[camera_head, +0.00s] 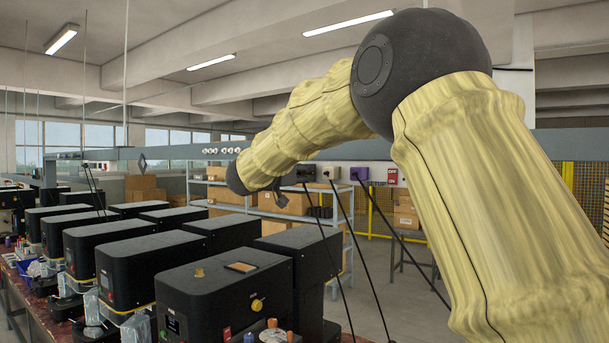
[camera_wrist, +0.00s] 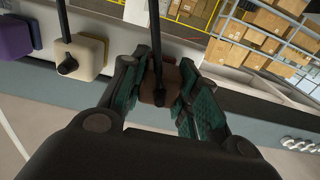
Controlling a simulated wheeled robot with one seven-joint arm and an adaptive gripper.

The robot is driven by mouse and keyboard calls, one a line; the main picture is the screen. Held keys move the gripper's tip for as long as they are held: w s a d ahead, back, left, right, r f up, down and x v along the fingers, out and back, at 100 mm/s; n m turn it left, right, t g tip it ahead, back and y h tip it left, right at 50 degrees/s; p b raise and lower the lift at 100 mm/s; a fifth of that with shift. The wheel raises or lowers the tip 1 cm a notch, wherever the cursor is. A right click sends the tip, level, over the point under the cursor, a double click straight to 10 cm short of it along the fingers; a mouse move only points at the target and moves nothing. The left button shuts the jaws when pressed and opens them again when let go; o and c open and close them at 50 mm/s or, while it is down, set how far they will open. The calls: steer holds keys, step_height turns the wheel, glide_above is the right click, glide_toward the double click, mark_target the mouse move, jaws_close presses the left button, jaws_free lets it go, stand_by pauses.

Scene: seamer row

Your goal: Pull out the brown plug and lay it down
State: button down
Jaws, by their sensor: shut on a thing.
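The brown plug (camera_wrist: 159,88) sits between the two teal-padded fingers of my gripper (camera_wrist: 165,92) in the wrist view, and the gripper is shut on it. A black cable runs from the plug toward the top of the picture. In the head view my gripper (camera_head: 279,190) is small and dark, beside a dark socket block (camera_head: 306,173) on the overhead rail. The fingers hide the plug's sides, and I cannot tell whether it is still seated in its socket.
On the same rail are a cream block (camera_head: 330,172) and a purple block (camera_head: 359,173), each with a hanging black cable. A switch box (camera_head: 391,176) hangs further right. Black machines (camera_head: 225,285) line the bench at lower left. Shelves with cardboard boxes (camera_head: 290,203) stand behind.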

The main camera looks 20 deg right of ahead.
mark_target(299, 173)
steer(key=shift+s+a, duration=0.25)
steer(key=shift+a, duration=0.05)
steer(key=shift+s+a, duration=0.1)
steer(key=shift+a, duration=0.05)
steer(key=shift+s+a, duration=0.45)
steer(key=shift+a, duration=0.1)
steer(key=shift+v, duration=1.15)
